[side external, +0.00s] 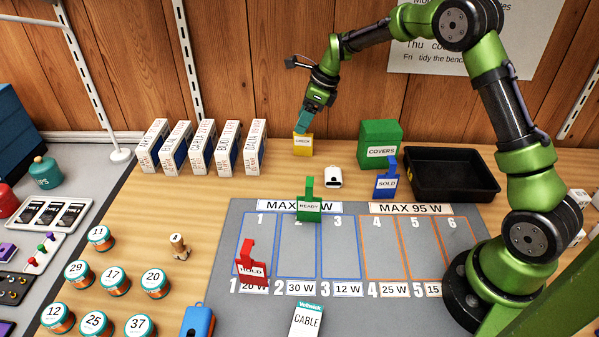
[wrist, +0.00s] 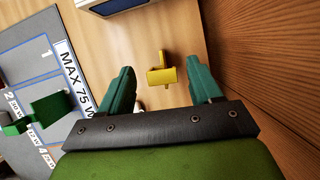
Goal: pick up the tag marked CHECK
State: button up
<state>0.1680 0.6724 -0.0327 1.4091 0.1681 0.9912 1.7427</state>
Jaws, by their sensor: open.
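The yellow tag marked CHECK (side external: 303,146) stands upright on the wooden bench near the back wall. My gripper (side external: 304,127) is right above it in the side view and partly hides its top. In the wrist view the yellow tag (wrist: 161,76) shows ahead of my gripper (wrist: 160,82), between the lines of its two teal fingers. The fingers are spread apart with nothing between them. The side view does not show clearly whether a finger touches the tag.
A row of white boxes (side external: 204,149) stands to the left. A white charger (side external: 333,177), a green COVERS box (side external: 380,144), a blue SOLD tag (side external: 386,178) and a black tray (side external: 452,174) are to the right. Green READY (side external: 309,205) and red HOLD (side external: 251,262) tags stand on the grey mat (side external: 232,225).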

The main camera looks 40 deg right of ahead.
aim_at(303, 138)
jog(key=x, duration=0.3)
jog(key=shift+w+f, duration=0.1)
jog(key=shift+f, duration=0.2)
jog(key=c, duration=1)
jog(key=shift+r, duration=0.1)
jog(key=shift+c, duration=0.2)
